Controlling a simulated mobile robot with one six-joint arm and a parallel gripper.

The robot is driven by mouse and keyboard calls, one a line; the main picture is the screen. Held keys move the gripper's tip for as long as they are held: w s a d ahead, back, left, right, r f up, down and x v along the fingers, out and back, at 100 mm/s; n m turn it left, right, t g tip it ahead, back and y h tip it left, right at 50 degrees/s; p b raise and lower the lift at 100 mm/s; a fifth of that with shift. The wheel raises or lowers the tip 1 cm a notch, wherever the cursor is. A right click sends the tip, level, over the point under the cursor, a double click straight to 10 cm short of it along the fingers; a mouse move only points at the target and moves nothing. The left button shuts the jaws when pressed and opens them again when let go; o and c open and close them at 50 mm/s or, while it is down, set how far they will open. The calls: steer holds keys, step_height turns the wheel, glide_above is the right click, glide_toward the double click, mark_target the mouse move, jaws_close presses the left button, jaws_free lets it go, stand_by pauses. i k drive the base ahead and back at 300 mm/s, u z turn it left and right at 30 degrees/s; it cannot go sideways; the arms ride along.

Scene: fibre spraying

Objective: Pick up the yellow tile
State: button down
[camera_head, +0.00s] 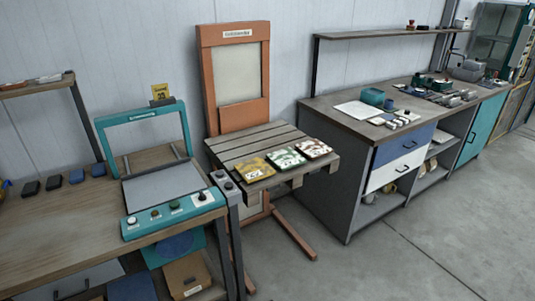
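The yellow tile (255,168) lies flat at the left end of a row of three tiles. The row is along the front edge of a grey slatted shelf (245,145) on an orange stand. A green and white tile (286,157) lies just right of it, and a red-brown and white tile (314,148) lies at the right end. All three carry pale markings that are too small to read. My gripper and arm are not in view.
A wooden bench (60,225) with a teal-framed machine (145,225) stands close on the left. A grey workbench (325,180) with drawers and tools stands on the right. The orange stand's foot (295,236) reaches forward over open concrete floor (400,255).

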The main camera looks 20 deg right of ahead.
mark_target(254, 169)
steer(key=z, duration=0.2)
steer(key=k, duration=0.7)
steer(key=z, duration=0.5)
steer(key=k, duration=0.65)
steer(key=z, duration=0.55)
steer(key=i, duration=1.6)
steer(key=u, duration=0.85)
steer(key=i, duration=0.45)
steer(key=u, duration=0.25)
